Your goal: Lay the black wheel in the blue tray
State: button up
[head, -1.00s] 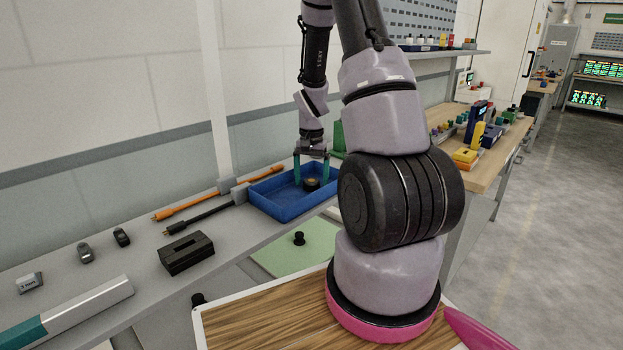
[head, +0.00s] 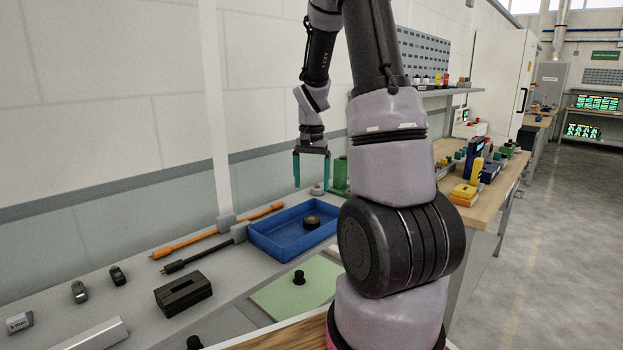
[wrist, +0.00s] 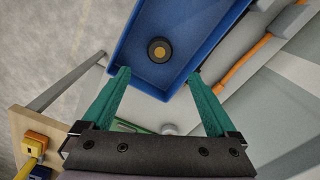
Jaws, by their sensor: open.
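The black wheel (head: 311,222) has a tan hub and lies flat in the blue tray (head: 272,246), toward the tray's right end. The wrist view shows the same wheel (wrist: 159,50) on the floor of the tray (wrist: 128,50), apart from the walls. My gripper (head: 311,186) is open and empty above the tray's back right side. In the wrist view its two teal fingers (wrist: 160,76) are spread wide, with the wheel beyond the tips and nothing between them.
Orange (head: 215,232) and black (head: 205,250) rods lie left of the tray. A black slotted block (head: 183,294) stands on the grey bench at the front. A green block (head: 340,175) stands behind the tray. A small black knob (head: 299,277) sits on a pale green panel.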

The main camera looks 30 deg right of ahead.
jog(key=s+a+r+n+t+y, duration=0.1)
jog(key=s+a+r+n+t, duration=0.1)
jog(key=s+a+r, duration=0.4)
jog(key=s+a+r+n+t+y, duration=0.1)
jog(key=s+a+r+t, duration=0.4)
jog(key=s+r, duration=0.8)
notch_tip(320, 180, up, 3)
jog(key=shift+s+a+f+n, duration=0.1)
jog(key=shift+s+a+n, duration=0.25)
jog(key=shift+a+n, duration=0.65)
